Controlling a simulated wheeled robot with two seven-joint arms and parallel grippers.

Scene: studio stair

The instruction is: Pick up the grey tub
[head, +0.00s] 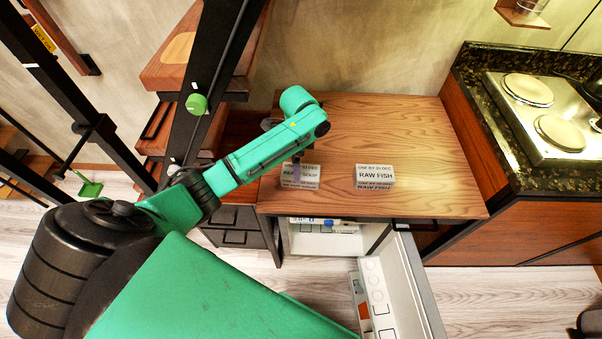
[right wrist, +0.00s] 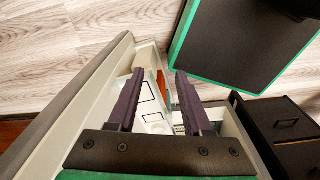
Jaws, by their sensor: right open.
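Two small greyish tubs with printed labels are on the wooden top in the head view. The left one (head: 300,183) reads something like "soup" and is partly covered by a dark finger. The right one (head: 375,176) reads "RAW FISH". One green arm shows there; I take its hand to be my right gripper (head: 297,168), in line with the left tub. Whether it touches that tub is unclear. In the right wrist view my right gripper (right wrist: 159,73) is open, with nothing between its fingers. No tub shows there. My left gripper is not seen.
Below the wooden top (head: 430,150) a white fridge stands open, its door (head: 415,285) swung out, with items in its bins. Dark drawers (head: 238,238) are left of it. A hob (head: 545,115) is at right. The wooden top right of the tubs is clear.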

